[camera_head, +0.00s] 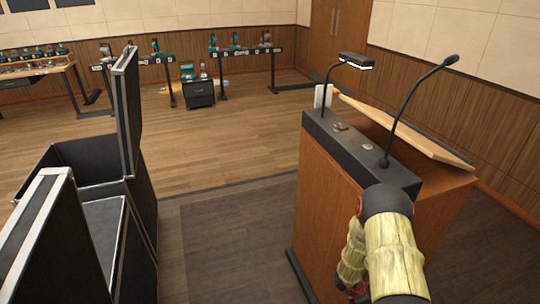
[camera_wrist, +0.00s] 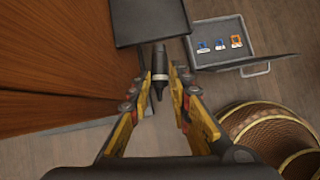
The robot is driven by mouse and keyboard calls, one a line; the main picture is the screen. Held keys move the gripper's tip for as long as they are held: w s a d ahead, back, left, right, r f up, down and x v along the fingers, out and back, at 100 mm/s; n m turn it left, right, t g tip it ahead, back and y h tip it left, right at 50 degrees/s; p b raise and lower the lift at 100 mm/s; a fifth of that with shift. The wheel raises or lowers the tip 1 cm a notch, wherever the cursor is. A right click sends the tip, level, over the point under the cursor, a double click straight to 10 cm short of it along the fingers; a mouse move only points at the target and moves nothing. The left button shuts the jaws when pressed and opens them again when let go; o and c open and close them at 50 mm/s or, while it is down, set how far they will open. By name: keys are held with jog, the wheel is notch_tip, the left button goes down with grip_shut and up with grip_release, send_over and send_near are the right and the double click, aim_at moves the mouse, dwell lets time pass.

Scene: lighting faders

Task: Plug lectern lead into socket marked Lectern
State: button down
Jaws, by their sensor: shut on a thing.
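In the wrist view, my gripper (camera_wrist: 161,74) with yellow fingers is shut on a black plug (camera_wrist: 159,64) with a pale band, which I take to be the lectern lead's. The plug points up the picture, over the floor. An open grey floor box (camera_wrist: 232,24) lies ahead and to the right, apart from the plug. It holds two blue sockets (camera_wrist: 202,47) and an orange one (camera_wrist: 236,41); their markings are too small to read. The wooden lectern (camera_head: 330,205) stands at the right in the head view, where my gripper is out of sight. The lead's cable is not clearly visible.
The floor box's dark lid (camera_wrist: 250,62) stands open on its near side. A dark flat panel (camera_wrist: 148,20) is beyond the plug. A round ribbed brown object (camera_wrist: 270,135) is at lower right. An open black case (camera_head: 75,215) stands left of the lectern, with bare floor between.

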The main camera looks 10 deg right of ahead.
jog(key=w+a+r+m+g+y, duration=0.2)
jog(key=w+a+r+m, duration=0.2)
jog(key=a, duration=0.7)
jog(key=w+a+r+m+g+y, duration=0.2)
jog(key=w+a+r+m, duration=0.2)
jog(key=a+r+m, duration=0.3)
jog(key=w+a+r+m+g+y, duration=0.2)
jog(key=a+r+m, duration=0.4)
jog(key=a, duration=0.9)
jog(key=w+r+y, duration=0.1)
jog(key=w, duration=0.1)
jog(key=shift+w+r, duration=0.3)
jog(key=shift+r, duration=0.05)
jog(key=shift+a, duration=0.1)
notch_tip(320, 180, up, 2)
jog(key=shift+r+p, duration=0.2)
jog(key=shift+p, duration=1.05)
jog(key=shift+s, duration=0.1)
